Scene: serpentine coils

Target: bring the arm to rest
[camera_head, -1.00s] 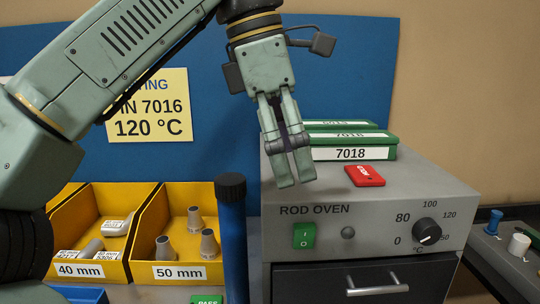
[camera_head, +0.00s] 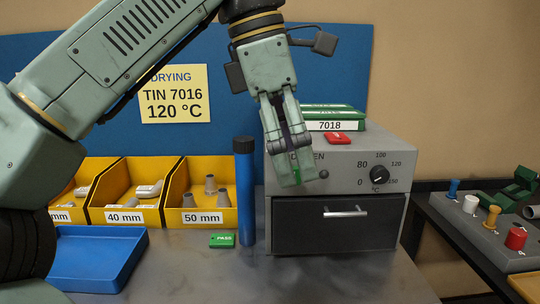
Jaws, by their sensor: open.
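My arm reaches in from the left, and my gripper (camera_head: 299,182) hangs with its fingers pointing down in front of the rod oven (camera_head: 340,160). The fingers are a little apart, with nothing held between them. They cover the left part of the oven's front panel, including part of its label. I cannot tell how far the fingertips are from the panel.
Green tins (camera_head: 335,125) and a red tag (camera_head: 344,138) lie on the oven. A dark blue cylinder (camera_head: 245,195) stands left of it. Yellow bins (camera_head: 150,217), a blue tray (camera_head: 95,262) and a green PASS tag (camera_head: 222,240) are further left.

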